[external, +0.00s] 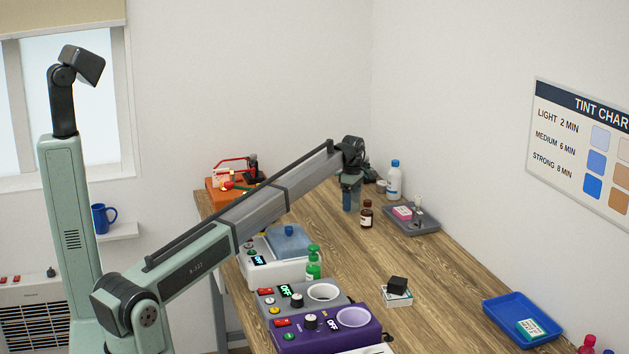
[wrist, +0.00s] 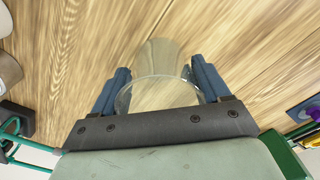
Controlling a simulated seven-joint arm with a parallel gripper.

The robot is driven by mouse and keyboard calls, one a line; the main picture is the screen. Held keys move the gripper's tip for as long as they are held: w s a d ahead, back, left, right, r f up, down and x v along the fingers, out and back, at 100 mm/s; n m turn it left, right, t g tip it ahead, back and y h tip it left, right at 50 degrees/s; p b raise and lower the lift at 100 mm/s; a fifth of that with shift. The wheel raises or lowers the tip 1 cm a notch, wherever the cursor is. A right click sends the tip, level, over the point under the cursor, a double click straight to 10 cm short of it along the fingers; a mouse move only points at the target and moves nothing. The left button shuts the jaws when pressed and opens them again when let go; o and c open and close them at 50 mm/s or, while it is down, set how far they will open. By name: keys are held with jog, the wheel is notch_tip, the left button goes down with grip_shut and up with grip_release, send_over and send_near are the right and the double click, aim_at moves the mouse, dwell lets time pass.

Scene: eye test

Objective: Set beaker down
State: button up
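A clear, empty-looking beaker (wrist: 158,60) shows in the wrist view, between the two blue fingers of my gripper (wrist: 158,80). Its round rim is nearest the camera, and the wood grain shows through it. The fingers press against both sides of it, so my gripper is shut on it. In the external view my gripper (external: 351,196) points down over the far part of the wooden table (external: 345,260). The beaker is hard to make out there. I cannot tell whether its base touches the table.
A brown bottle (external: 366,214), a white bottle with blue cap (external: 394,180) and a grey tray (external: 411,219) stand right of my gripper. An orange device (external: 226,190) is at the far left. A white bath unit (external: 279,266) stands nearer. Bare table lies in the middle.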

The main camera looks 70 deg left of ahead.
jog(key=o, duration=0.4)
notch_tip(320, 180, up, 12)
jog(key=shift+r, duration=0.15)
dwell(0.5)
dwell(0.3)
